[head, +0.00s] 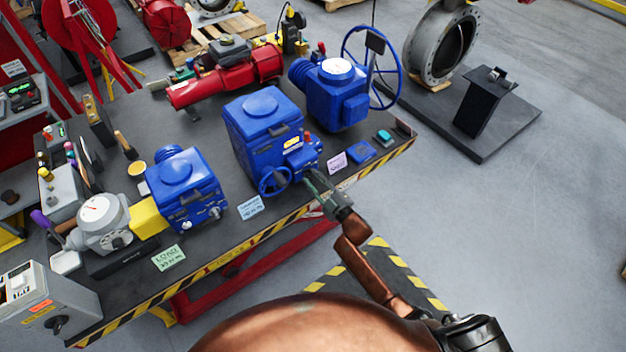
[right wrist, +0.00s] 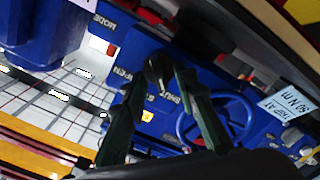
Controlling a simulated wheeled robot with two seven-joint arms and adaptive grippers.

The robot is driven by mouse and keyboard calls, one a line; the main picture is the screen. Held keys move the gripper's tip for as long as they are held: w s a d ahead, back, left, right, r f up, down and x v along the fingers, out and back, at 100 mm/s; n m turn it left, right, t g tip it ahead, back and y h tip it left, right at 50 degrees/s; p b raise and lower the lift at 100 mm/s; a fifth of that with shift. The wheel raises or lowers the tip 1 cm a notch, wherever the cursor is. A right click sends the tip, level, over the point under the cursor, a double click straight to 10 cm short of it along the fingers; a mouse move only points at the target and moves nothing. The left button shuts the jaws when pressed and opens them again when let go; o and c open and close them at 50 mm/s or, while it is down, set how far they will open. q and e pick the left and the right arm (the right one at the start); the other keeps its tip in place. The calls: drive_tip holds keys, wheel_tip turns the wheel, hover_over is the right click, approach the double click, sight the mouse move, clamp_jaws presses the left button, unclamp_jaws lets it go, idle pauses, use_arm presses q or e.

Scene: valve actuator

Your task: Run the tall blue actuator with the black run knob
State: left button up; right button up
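The tall blue actuator (head: 262,115) stands mid-bench with a small blue handwheel (head: 274,182) and a control box on its front. My right gripper (head: 312,183) reaches in from the lower right to this control box. In the right wrist view, the blue panel (right wrist: 128,58) carries the words MODE, OPEN and SHUT. A black knob (right wrist: 157,72) sits between the two green fingertips of my right gripper (right wrist: 160,65). The fingers stand apart, one on each side of the knob; I cannot tell whether they press on it. My left gripper is not in view.
A shorter blue actuator (head: 186,190) stands to the left, another blue unit with a large handwheel (head: 337,95) behind right. A red cylindrical actuator (head: 225,82) lies at the back. Paper tags (head: 250,207) lie along the striped front edge.

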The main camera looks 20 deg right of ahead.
drive_tip(key=shift+c, duration=0.4)
clamp_jaws()
drive_tip(key=m+p, duration=0.2)
drive_tip(key=m, duration=0.2)
drive_tip(key=shift+d+r, duration=0.1)
drive_tip(key=shift+d+m+p, duration=0.1)
drive_tip(key=shift+m+p, duration=0.85)
drive_tip(key=shift+m, duration=1.45)
drive_tip(key=shift+o, duration=0.4)
unclamp_jaws()
